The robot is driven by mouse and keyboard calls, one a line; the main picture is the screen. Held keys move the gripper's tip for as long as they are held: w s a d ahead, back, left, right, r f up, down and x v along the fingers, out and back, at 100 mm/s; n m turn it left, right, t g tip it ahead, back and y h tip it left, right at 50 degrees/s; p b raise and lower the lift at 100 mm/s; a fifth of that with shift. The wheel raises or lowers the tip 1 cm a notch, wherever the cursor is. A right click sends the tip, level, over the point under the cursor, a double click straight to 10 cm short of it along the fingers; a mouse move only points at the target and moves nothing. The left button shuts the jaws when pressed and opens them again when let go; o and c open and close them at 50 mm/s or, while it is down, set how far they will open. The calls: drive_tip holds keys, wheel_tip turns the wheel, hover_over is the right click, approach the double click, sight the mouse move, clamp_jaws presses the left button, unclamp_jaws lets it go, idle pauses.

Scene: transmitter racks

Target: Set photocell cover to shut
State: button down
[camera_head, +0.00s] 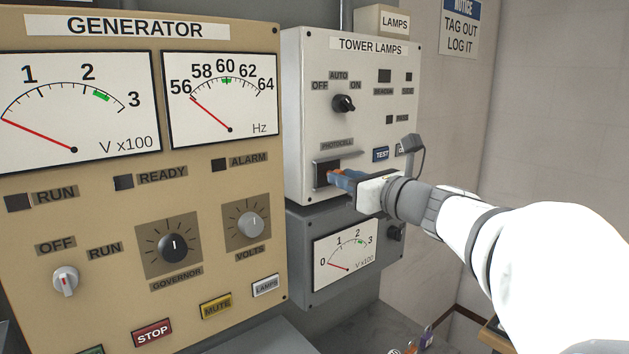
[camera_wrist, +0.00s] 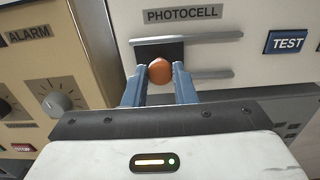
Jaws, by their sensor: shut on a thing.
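The photocell cover (camera_wrist: 172,50) shows as a dark square behind an orange knob (camera_wrist: 160,71), at the left end of two grey rails under the PHOTOCELL label (camera_wrist: 181,14). My gripper (camera_wrist: 160,76) is shut on the orange knob, with one blue finger on each side of it. In the head view my gripper (camera_head: 343,178) reaches from the right to the lower left of the white TOWER LAMPS panel (camera_head: 366,120). Between the rails, right of the dark square, the panel looks pale and bare. My fingers hide part of the lower rail and the lower cover.
A blue TEST button (camera_wrist: 287,42) is right of the rails. A black OFF/AUTO/ON knob (camera_head: 344,103) is above the photocell. The tan GENERATOR panel (camera_head: 130,215) stands close on the left. A V x100 meter (camera_head: 346,254) is below my gripper.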

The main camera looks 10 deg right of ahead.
drive_tip(key=shift+a, duration=0.15)
drive_tip(key=c, duration=1.2)
unclamp_jaws()
drive_tip(key=shift+s+a, duration=0.1)
drive_tip(key=b+v, duration=0.1)
drive_tip(key=v, duration=0.6)
drive_tip(key=shift+s+d, duration=0.25)
drive_tip(key=shift+s, duration=0.05)
